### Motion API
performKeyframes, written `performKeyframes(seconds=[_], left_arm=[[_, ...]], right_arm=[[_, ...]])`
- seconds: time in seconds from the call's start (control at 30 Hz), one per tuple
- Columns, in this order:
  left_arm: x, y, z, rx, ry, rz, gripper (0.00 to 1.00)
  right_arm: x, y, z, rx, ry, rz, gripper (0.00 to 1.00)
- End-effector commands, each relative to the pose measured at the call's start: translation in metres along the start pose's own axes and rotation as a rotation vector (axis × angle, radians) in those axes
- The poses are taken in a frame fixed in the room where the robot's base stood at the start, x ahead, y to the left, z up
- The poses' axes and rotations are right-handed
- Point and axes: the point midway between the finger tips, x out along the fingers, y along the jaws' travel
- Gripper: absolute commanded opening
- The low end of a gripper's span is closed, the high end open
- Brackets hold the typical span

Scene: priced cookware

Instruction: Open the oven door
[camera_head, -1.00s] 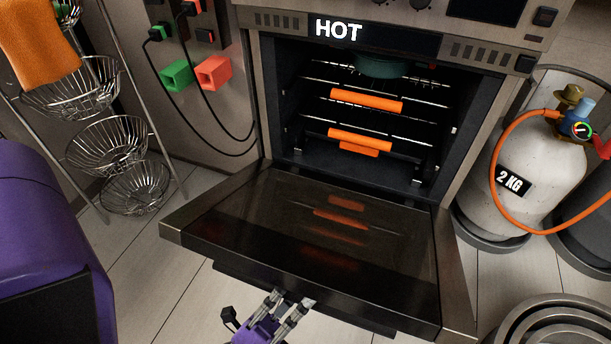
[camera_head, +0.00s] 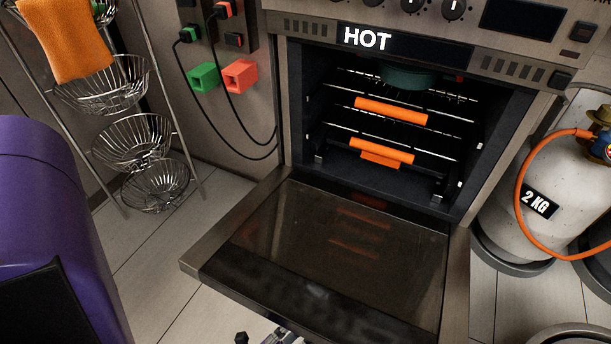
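The oven door (camera_head: 330,258) is folded down, lying open and near level in front of the oven cavity. The oven (camera_head: 385,130) shows a "HOT" sign on its front. Inside are wire racks with orange handles (camera_head: 390,110) and a teal pot (camera_head: 385,73) on the upper rack. One of my grippers (camera_head: 282,338) shows only in part at the bottom edge, below the door's front edge; its fingertips are cut off or hidden, so its opening is unclear. My other gripper is out of view.
A wire basket stand (camera_head: 133,143) with an orange towel (camera_head: 68,38) stands at the left. A gas cylinder (camera_head: 535,190) with an orange hose stands right of the oven. Plugs and cables hang on the wall panel left of the oven. Tiled floor lies clear left of the door.

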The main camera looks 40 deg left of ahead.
Motion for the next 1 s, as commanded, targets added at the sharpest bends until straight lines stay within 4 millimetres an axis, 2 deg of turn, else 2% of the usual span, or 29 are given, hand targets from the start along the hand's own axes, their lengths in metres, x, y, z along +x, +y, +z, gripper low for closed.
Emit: performKeyframes(seconds=[0.03,0.3,0.33,0.4,0.77,1.0], left_arm=[[-0.006,-0.003,-0.003,-0.002,0.005,0.004,0.0],[-0.006,-0.003,-0.003,-0.002,0.005,0.004,0.0],[-0.006,-0.003,-0.003,-0.002,0.005,0.004,0.26],[-0.006,-0.003,-0.003,-0.002,0.005,0.004,0.35],[-0.002,-0.002,-0.001,0.0,0.001,0.001,0.35],[0.008,-0.015,0.004,0.0,0.0,-0.002,0.35]], right_arm=[[0.0,0.0,-0.001,0.0,0.001,0.0,0.0],[0.001,0.0,-0.002,0.0,0.004,0.0,0.0],[0.001,0.0,-0.002,0.0,0.004,0.0,0.0],[0.001,0.0,-0.002,0.0,0.004,0.0,0.0],[0.001,0.0,-0.004,0.003,0.008,0.0,0.0],[0.001,0.0,-0.002,0.001,0.005,0.0,0.0]])
